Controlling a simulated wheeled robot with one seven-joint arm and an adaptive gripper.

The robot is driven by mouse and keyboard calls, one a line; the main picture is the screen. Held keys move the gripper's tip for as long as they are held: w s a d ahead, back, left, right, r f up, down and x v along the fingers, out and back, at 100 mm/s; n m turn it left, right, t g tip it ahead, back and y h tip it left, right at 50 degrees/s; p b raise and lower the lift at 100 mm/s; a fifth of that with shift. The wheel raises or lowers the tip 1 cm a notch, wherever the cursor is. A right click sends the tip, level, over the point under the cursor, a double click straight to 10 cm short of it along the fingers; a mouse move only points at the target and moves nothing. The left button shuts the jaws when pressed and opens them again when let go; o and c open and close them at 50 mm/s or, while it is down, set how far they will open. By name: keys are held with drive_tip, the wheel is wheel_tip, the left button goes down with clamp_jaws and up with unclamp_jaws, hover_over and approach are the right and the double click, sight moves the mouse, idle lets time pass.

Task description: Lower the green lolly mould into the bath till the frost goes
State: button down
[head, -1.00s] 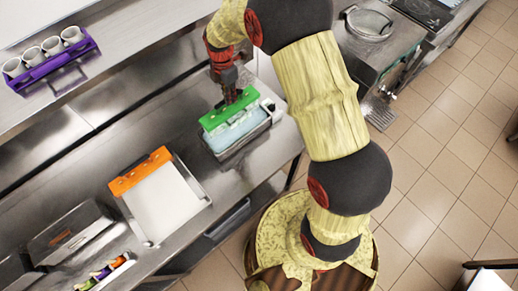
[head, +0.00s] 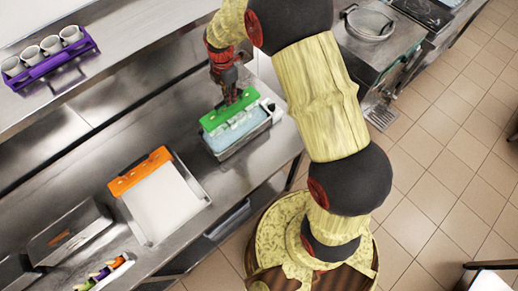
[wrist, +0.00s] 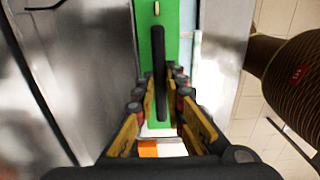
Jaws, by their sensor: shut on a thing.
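The green lolly mould (head: 229,111) is at the bath (head: 243,143), a steel tub of pale blue liquid on the counter. My gripper (head: 232,97) is above the mould, shut on its handle. In the wrist view the mould's green top (wrist: 150,45) runs between the fingers, and my gripper (wrist: 160,95) closes on its dark upright handle (wrist: 159,70). Pale cups hang under the green top, their lower parts hidden in the bath. Whether frost remains on them is too small to tell.
An orange-topped mould (head: 141,171) lies on a steel tray (head: 190,182) to the left of the bath. A purple rack of white cups (head: 50,70) stands on the upper shelf. A lidded steel container (head: 70,232) is at lower left.

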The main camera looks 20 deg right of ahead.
idle(0.5)
drive_tip(key=shift+f+b, duration=3.05)
drive_tip(key=shift+f, duration=1.85)
idle(2.6)
